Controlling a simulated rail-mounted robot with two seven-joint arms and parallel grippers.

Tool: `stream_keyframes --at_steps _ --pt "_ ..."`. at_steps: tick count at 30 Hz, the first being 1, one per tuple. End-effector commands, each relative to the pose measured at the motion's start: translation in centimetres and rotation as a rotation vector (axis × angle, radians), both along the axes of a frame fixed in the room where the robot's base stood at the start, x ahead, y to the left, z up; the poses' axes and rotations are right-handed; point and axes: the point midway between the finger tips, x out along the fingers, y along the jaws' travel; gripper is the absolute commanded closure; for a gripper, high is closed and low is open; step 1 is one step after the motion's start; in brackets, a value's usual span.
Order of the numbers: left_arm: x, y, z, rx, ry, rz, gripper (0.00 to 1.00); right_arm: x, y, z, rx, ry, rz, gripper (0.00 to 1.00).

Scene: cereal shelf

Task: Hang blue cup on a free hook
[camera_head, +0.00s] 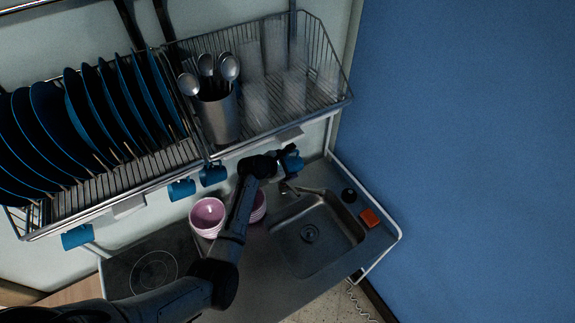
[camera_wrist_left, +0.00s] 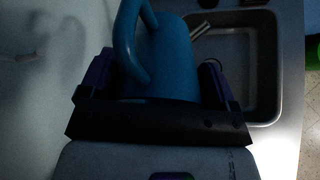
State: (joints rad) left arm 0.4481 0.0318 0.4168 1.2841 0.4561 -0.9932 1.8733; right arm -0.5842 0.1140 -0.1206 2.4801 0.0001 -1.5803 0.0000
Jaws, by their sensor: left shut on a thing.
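My left gripper (camera_head: 284,160) is shut on a blue cup (camera_head: 292,161) just under the right part of the wire rack. In the left wrist view the cup (camera_wrist_left: 165,60) sits between the two fingers of the gripper (camera_wrist_left: 158,82), with its handle up and to the left. Other blue cups hang below the rack: one (camera_head: 213,175) and another (camera_head: 181,189) near the middle, and one (camera_head: 77,236) at the far left. The hooks are too small to make out, and the rack hides part of that area. My right gripper is not in view.
The wire rack (camera_head: 205,158) holds blue plates (camera_head: 55,120), a utensil holder (camera_head: 218,115) and clear glasses (camera_head: 255,100). Below are pink bowls (camera_head: 207,215), a sink (camera_head: 318,240), a faucet (camera_head: 290,189), an orange sponge (camera_head: 370,218) and a cooktop (camera_head: 152,270).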

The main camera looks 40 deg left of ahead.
Motion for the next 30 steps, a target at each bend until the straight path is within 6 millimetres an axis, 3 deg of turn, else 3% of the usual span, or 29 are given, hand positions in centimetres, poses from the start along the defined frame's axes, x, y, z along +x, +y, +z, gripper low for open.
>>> stream_keyframes --at_steps 30 --pt "2.1 4.6 -0.2 -0.001 -0.003 0.0 0.51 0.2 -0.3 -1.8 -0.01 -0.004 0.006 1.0"
